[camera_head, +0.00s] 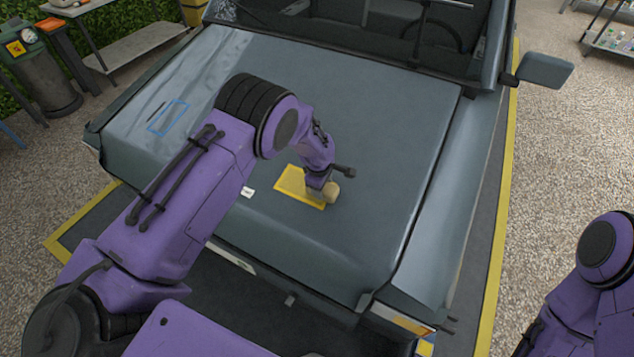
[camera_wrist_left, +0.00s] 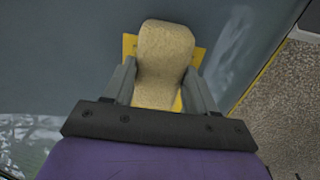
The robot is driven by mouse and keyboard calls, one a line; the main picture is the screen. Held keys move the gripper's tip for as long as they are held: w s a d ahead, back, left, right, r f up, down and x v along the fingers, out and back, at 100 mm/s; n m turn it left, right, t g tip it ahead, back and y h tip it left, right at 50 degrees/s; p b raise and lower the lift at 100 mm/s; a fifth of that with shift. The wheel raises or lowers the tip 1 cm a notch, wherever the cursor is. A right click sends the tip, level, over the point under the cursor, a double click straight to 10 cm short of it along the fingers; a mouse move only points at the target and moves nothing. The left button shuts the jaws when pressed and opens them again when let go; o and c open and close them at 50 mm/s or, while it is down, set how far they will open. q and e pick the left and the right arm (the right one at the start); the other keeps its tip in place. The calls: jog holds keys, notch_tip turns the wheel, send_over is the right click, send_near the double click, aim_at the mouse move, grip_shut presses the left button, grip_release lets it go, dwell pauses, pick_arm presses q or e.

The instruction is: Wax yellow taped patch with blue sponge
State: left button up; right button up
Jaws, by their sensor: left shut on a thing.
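The yellow taped patch (camera_head: 292,182) is a yellow rectangle on the grey van's hood (camera_head: 330,110), near its front edge. My left gripper (camera_head: 320,182) is over the right part of this patch. It is shut on a sponge (camera_head: 330,192) that looks tan-yellow, not blue. In the left wrist view the sponge (camera_wrist_left: 163,60) sits between both fingers (camera_wrist_left: 160,85), and yellow patch edges (camera_wrist_left: 200,56) show on both sides. The sponge appears at or just above the patch; contact cannot be told. My right gripper is outside the views; no blue sponge is visible.
A blue taped outline (camera_head: 168,117) lies on the hood's left part, with dark marks near it. A small white tag (camera_head: 248,192) is left of the yellow patch. A side mirror (camera_head: 544,70) juts out at right.

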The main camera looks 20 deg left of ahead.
pick_arm(q)
jog(key=shift+s+d, duration=0.1)
jog(key=shift+d, duration=0.65)
jog(key=shift+a, duration=0.25)
jog(key=shift+w+a, duration=0.15)
jog(key=shift+a, duration=1.2)
jog(key=shift+w+a, duration=0.15)
jog(key=shift+a, duration=1.15)
jog(key=shift+w+a+b, duration=0.1)
jog(key=shift+a+b, duration=0.35)
jog(key=shift+a, duration=0.55)
jog(key=shift+w+a, duration=0.1)
jog(key=shift+a, duration=1.5)
jog(key=shift+a+f+b, duration=0.1)
jog(key=shift+a+b, duration=0.4)
jog(key=shift+a, duration=0.4)
jog(key=shift+w+a+b, duration=0.2)
jog(key=shift+a+b, duration=0.1)
jog(key=shift+a, duration=1.35)
jog(key=shift+r, duration=0.2)
